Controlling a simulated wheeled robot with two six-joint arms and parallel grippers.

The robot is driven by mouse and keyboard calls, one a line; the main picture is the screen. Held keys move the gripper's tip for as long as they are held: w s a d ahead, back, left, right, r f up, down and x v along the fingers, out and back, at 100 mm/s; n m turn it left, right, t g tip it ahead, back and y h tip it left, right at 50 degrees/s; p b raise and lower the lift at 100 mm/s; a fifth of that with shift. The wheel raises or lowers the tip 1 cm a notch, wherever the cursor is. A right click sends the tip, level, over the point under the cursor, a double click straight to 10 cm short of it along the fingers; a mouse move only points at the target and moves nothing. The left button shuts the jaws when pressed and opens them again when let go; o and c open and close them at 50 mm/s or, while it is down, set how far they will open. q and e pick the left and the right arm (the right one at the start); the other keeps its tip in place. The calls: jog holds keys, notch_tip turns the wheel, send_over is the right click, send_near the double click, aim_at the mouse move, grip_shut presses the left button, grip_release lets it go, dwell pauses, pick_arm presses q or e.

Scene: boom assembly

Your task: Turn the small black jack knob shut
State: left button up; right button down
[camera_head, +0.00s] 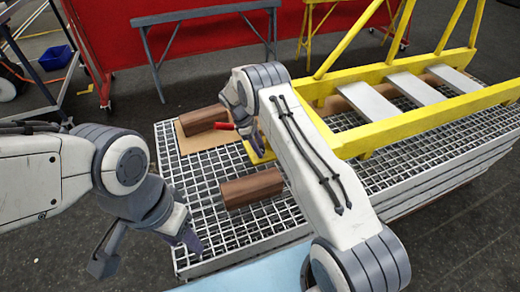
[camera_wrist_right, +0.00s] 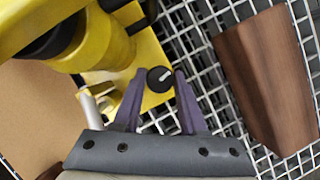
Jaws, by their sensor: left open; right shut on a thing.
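The small black jack knob (camera_wrist_right: 158,80), round with a pale line across its face, sits between the two purple-grey fingers of my right gripper (camera_wrist_right: 159,78), which is shut on it. The yellow jack (camera_wrist_right: 105,40) stands at the upper left of the right wrist view, its yellow base plate under the knob. In the head view my right gripper (camera_head: 238,110) is by the jack, and its arm hides the knob and most of the jack. A red handle (camera_head: 224,126) shows beside it. My left gripper (camera_head: 145,253) is open and empty at the platform's near left corner.
Brown wooden blocks lie on the white grating platform (camera_head: 205,180): one nearer (camera_head: 251,189), one farther (camera_head: 203,119) on a tan board. A yellow lattice boom (camera_head: 395,130) spans the right side. Bare grating lies left of the nearer block.

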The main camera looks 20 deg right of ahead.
jog(key=shift+w+m+g+y+b, duration=0.1)
jog(key=shift+m+g+y+b, duration=0.25)
jog(key=shift+m, duration=0.75)
jog(key=shift+c, duration=2.3)
grip_release()
jog(key=shift+r, duration=0.1)
jog(key=v, duration=1)
jog(key=shift+w+a+r, duration=0.1)
